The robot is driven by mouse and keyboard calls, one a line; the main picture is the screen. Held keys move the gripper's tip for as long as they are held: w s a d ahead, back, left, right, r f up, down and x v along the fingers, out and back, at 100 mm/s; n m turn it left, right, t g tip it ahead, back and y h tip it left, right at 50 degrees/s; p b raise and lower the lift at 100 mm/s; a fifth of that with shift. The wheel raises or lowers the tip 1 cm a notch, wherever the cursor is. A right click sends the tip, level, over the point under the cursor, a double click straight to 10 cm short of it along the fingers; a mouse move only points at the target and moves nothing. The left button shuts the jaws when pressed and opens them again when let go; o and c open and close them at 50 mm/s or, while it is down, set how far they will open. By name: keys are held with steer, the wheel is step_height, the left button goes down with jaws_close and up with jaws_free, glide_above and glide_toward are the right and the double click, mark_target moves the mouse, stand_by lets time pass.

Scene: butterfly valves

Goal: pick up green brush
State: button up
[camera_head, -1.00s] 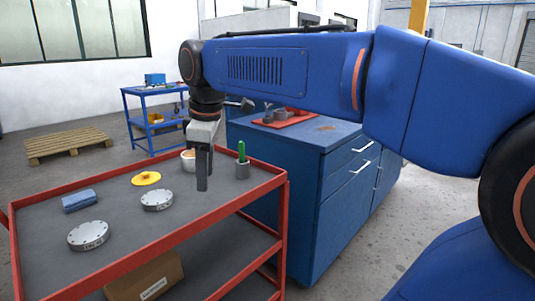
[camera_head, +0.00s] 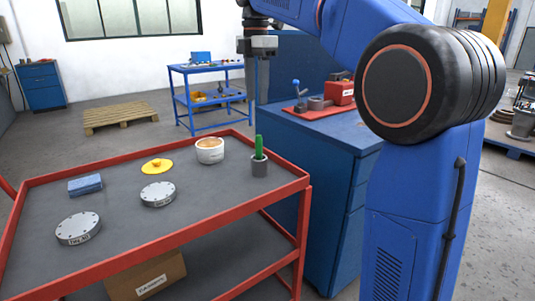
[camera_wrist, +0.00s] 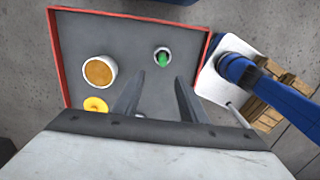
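My gripper (camera_head: 257,85) is raised above and behind the cart in the head view, pointing down. In the wrist view my gripper (camera_wrist: 157,92) has its two fingers apart with nothing between them. The brush lies beyond the fingertips, apart from them.
A white pot (camera_head: 210,153), a yellow knob (camera_head: 157,167), a blue block (camera_head: 85,185) and two grey flanges (camera_head: 158,194) (camera_head: 78,229) stand on the cart. A blue cabinet (camera_head: 330,200) with a red tray is close on the right.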

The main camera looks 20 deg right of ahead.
glide_toward(259, 145)
steer(key=f, duration=0.1)
steer(key=w+f, duration=0.1)
steer(key=f, duration=0.3)
steer(key=shift+w+f, duration=0.1)
steer(key=shift+w, duration=0.2)
steer(key=shift+s+d+f, duration=0.1)
steer(key=shift+s+f, duration=0.05)
steer(key=shift+f, duration=1.2)
steer(key=shift+s+f, duration=0.1)
steer(key=shift+f, duration=1.2)
jaws_close()
